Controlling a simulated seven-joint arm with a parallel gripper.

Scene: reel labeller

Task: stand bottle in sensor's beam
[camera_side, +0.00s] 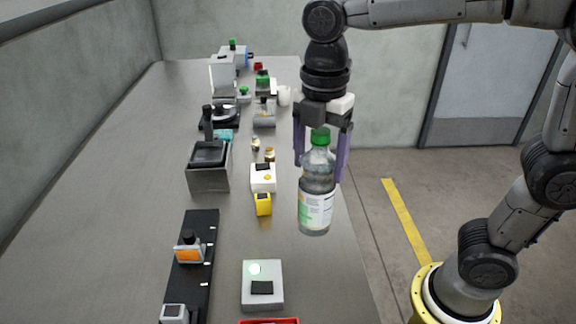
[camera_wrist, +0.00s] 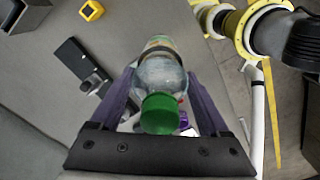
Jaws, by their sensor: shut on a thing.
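My gripper (camera_side: 321,165) points down and is shut on a clear plastic bottle (camera_side: 316,200) with a green cap and a white and green label. The bottle hangs upright between the purple fingers, toward the table's right edge; its exact height over the surface is hard to tell. In the wrist view the bottle (camera_wrist: 160,70) lies between both fingers of my gripper (camera_wrist: 160,85), cap toward the camera. A small device with an orange face (camera_side: 188,252), likely the sensor, sits on a black rail (camera_side: 205,228) left of the bottle. No beam is visible.
A white box with a lit green button (camera_side: 262,290) stands in front of the bottle. A yellow item (camera_side: 263,204) and a white block (camera_side: 263,178) are left of it. A grey machine (camera_side: 209,172) and several devices stand behind. Bare table (camera_side: 130,160) spans the left.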

